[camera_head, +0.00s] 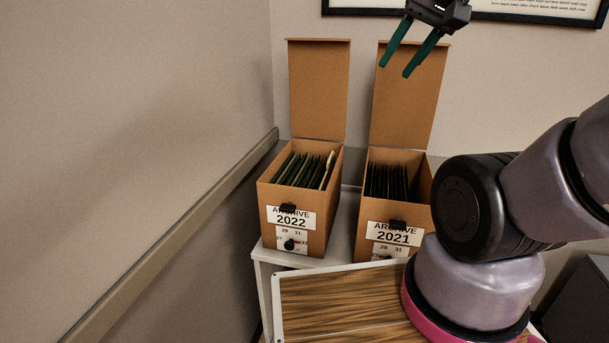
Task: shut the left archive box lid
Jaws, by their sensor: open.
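The left archive box (312,232) is brown cardboard, labelled ARCHIVE 2022, and holds a row of dark green folders. Its lid (318,92) stands upright at the back, open. The right archive box (420,190), labelled ARCHIVE 2021, also has its lid (408,110) standing open. My gripper (393,62) is at the top of the picture, above and right of the left box. Its two green fingers are apart and empty, and they overlap the right lid in this view. I cannot tell its distance from that lid.
Both boxes stand on a grey-white shelf (262,262). A wood-grain board with a light rim (278,310) is in front of them. A wall with a rail (190,220) runs along the left. A framed notice (340,8) hangs behind. My arm fills the right side.

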